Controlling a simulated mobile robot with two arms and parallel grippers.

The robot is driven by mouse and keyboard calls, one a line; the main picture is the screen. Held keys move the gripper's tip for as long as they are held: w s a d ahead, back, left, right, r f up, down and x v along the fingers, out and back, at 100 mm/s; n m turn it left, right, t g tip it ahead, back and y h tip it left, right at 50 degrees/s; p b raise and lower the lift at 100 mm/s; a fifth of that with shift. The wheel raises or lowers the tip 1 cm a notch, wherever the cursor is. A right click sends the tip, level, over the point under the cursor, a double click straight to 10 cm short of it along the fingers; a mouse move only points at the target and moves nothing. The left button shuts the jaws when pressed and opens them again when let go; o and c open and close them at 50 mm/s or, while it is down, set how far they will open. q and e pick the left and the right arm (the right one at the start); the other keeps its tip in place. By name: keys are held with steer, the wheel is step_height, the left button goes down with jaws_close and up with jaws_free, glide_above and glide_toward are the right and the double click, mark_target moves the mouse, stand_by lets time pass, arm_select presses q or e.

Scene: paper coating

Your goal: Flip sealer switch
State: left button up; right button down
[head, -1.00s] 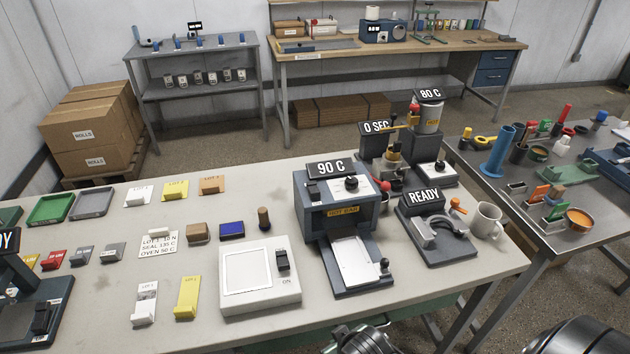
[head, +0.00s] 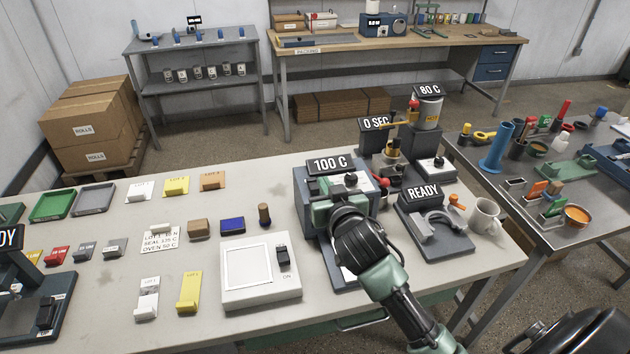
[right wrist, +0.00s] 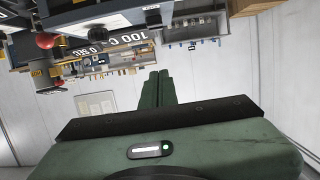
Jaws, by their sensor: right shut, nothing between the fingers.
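The sealer is a blue-grey box (head: 306,215) on the pale table, with a sign reading 100 C (head: 331,165) above it. A black knob (head: 350,179) is on its top. My left gripper is out of view.
A white device with a black switch (head: 283,256) marked ON stands left of the sealer. A READY stand (head: 440,238) and white mug (head: 485,216) are to the right. Small cards and blocks lie to the left, with bare table between them.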

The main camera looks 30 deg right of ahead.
steer(key=shift+w, duration=0.1)
steer(key=p, duration=0.3)
glide_above(315, 187)
step_height(315, 187, down, 2)
steer(key=shift+f, duration=0.1)
step_height(315, 187, down, 4)
steer(key=shift+r+p, duration=0.25)
steer(key=shift+p, duration=0.05)
steer(key=shift+f, duration=0.45)
